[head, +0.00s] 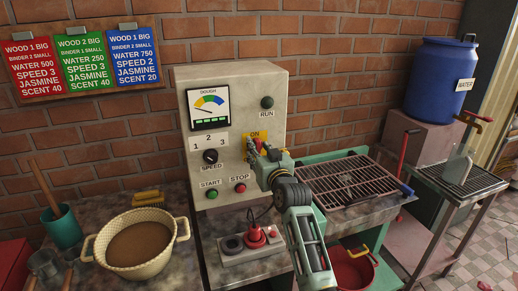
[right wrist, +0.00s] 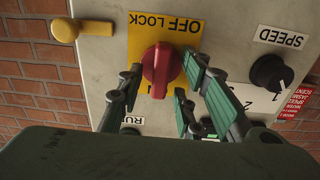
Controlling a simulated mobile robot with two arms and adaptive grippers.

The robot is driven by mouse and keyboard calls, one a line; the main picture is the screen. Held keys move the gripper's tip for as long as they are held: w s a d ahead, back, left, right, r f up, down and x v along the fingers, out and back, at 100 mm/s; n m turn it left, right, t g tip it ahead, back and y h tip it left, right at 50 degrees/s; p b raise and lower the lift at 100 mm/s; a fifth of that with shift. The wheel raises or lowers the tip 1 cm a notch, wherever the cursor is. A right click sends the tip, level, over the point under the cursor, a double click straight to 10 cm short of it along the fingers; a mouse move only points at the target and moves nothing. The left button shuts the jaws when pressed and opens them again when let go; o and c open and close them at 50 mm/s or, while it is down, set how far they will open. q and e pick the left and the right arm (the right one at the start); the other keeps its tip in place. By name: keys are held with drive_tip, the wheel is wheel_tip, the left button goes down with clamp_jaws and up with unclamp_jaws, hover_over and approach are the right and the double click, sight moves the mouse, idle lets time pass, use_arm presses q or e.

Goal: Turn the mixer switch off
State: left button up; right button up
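The mixer switch is a red rotary knob (right wrist: 160,70) on a yellow plate (right wrist: 136,42) of the grey control box (head: 279,85). The right wrist view shows the plate upside down, with "OFF LOCK" at one end; "ON" reads at its top in the head view. The knob's grip lies along the plate's ON–OFF line; I cannot tell which end is its pointer. My right gripper (right wrist: 163,77) is at the switch, its fingers apart on both sides of the knob, with a gap visible. In the head view the gripper (head: 258,152) hides most of the switch. My left gripper is not in view.
The speed dial (head: 210,156), green start button (head: 213,194) and red stop button (head: 240,188) are left of the gripper. A dark green RUN lamp (head: 267,102) is above. A bowl (head: 139,216) and rack (head: 346,182) flank the box.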

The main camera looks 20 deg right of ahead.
drive_tip(key=shift+c, duration=0.6)
clamp_jaws()
drive_tip(key=shift+n, duration=0.4)
drive_tip(key=n+p, duration=0.1)
drive_tip(key=n, duration=0.2)
drive_tip(key=shift+a+n, duration=0.1)
drive_tip(key=shift+n, duration=0.3)
drive_tip(key=n+p, duration=0.1)
drive_tip(key=n, duration=0.3)
drive_tip(key=shift+a+n, duration=0.15)
drive_tip(key=shift+n, duration=0.15)
drive_tip(key=shift+f+n+p, duration=0.15)
drive_tip(key=shift+n+p, duration=0.25)
drive_tip(key=shift+n, duration=1.8)
drive_tip(key=shift+f+n+p, duration=0.15)
drive_tip(key=shift+n+p, duration=0.25)
drive_tip(key=shift+n, duration=1.8)
drive_tip(key=shift+a, duration=0.1)
